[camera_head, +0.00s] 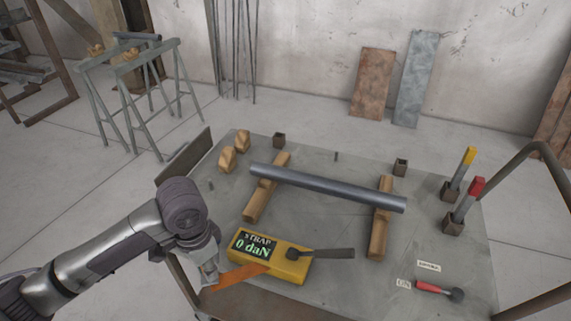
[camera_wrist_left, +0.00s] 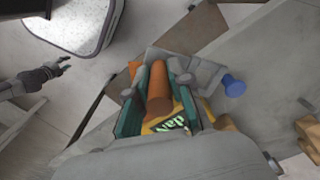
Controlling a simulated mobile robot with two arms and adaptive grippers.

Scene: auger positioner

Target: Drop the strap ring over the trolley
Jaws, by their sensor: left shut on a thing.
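My left gripper (camera_head: 212,280) is at the near left edge of the grey trolley (camera_head: 330,270), beside the yellow box. It is shut on an orange strap piece (camera_head: 240,275), which I take for the strap ring. In the left wrist view the orange piece (camera_wrist_left: 159,88) sits between the fingers of this gripper (camera_wrist_left: 157,105). Whether it forms a closed ring is hidden. A small dark gripper, seemingly my right one (camera_wrist_left: 58,68), shows at the left of the wrist view, away from the trolley; its jaws are too small to judge.
On the trolley, a yellow box (camera_head: 295,268) reads "STRAP 0 daN". A grey pipe (camera_head: 328,188) lies across two wooden bearers (camera_head: 379,235). Red-handled (camera_head: 470,198) and yellow-handled (camera_head: 463,168) tools stand upright in sockets at right. A red-handled hammer-like tool (camera_head: 430,287) lies nearby.

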